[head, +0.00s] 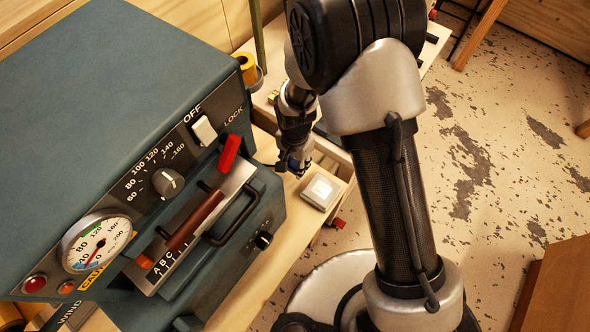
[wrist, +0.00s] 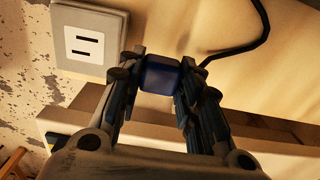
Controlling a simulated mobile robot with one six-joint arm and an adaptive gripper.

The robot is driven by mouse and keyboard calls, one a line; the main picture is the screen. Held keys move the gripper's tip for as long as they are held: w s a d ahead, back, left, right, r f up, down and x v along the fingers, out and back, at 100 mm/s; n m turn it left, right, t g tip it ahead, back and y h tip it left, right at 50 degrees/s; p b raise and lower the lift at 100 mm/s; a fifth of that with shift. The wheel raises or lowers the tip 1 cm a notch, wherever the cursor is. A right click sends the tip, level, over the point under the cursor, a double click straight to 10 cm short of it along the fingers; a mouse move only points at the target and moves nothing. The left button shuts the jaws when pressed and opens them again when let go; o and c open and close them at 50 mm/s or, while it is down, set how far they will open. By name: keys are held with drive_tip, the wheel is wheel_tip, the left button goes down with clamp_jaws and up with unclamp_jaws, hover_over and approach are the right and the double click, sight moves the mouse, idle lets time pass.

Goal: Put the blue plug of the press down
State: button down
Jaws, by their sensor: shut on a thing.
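The blue plug (wrist: 161,74) is between the two fingers of my gripper (wrist: 158,82) in the wrist view, and the fingers are shut on it. A black cord (wrist: 248,45) runs beside it to the upper right. In the head view my gripper (head: 292,165) is to the right of the press (head: 120,100), and only a small part of the blue plug shows there. A pale socket box (wrist: 88,40) with two dark slots lies to the left of the plug, apart from it. It also shows in the head view (head: 320,192), right of my gripper.
The press front carries a red switch lever (head: 229,152), a dial (head: 167,183), a gauge (head: 97,243) and a black handle (head: 232,219). A yellow roll (head: 246,68) stands behind. Some bare wood bench (head: 290,235) lies in front of the socket box.

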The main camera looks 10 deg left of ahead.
sight(295, 171)
drive_tip(key=shift+f+b, duration=0.55)
drive_tip(key=shift+f, duration=1.4)
drive_tip(key=shift+f, duration=0.1)
drive_tip(key=shift+f+b, duration=0.55)
drive_tip(key=c, duration=1.1)
unclamp_jaws()
drive_tip(key=shift+r, duration=0.15)
wheel_tip(295, 171, up, 13)
drive_tip(key=p, duration=0.5)
